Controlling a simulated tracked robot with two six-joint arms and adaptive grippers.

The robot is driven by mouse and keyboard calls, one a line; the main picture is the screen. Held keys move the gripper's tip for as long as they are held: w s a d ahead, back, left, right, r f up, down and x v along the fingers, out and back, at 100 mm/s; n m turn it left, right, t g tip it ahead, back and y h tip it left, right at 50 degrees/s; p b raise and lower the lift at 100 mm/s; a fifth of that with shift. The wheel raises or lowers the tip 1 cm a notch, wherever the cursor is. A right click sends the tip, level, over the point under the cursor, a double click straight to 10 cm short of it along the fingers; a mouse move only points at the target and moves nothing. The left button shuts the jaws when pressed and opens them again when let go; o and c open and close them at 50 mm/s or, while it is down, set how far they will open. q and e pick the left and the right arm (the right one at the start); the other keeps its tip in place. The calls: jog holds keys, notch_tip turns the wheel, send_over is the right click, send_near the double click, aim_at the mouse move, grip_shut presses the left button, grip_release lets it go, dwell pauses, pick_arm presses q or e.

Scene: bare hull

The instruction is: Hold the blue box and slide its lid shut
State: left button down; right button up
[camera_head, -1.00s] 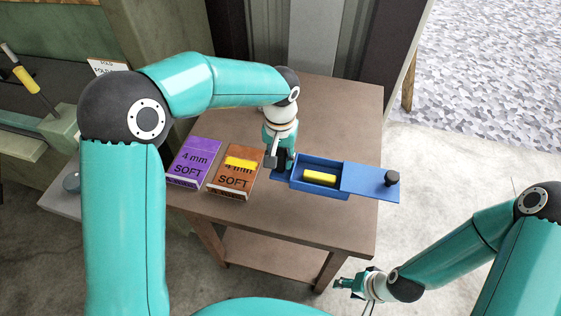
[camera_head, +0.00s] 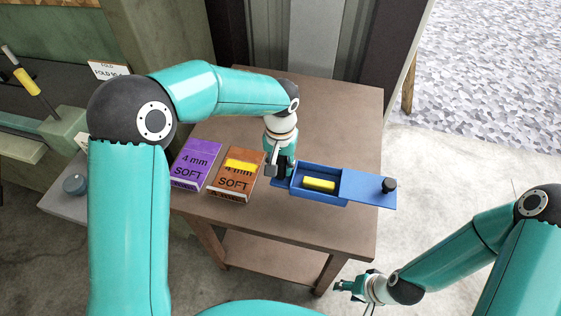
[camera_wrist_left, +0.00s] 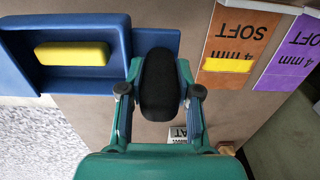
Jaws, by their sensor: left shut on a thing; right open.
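The blue box (camera_head: 322,199) sits on the table with its top partly open, and a yellow block (camera_head: 319,184) lies inside. Its blue lid (camera_head: 366,190) sticks out to the right and has a black knob (camera_head: 389,185) near its far end. My left gripper (camera_head: 279,170) is at the box's left end, shut on the black grip (camera_wrist_left: 160,85) that stands on the box's blue end tab. The box and block also show at the upper left of the left wrist view. My right gripper (camera_head: 358,287) is open and empty, low in front of the table's right side.
A purple box (camera_head: 196,164) and an orange-brown box (camera_head: 234,187) lie on the table (camera_head: 340,110) left of the blue box. A yellow piece (camera_head: 241,165) lies on the orange-brown one. The table behind and right of the lid is clear.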

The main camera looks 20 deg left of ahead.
pick_arm(q)
jog(key=shift+f, duration=3.8)
dwell(0.5)
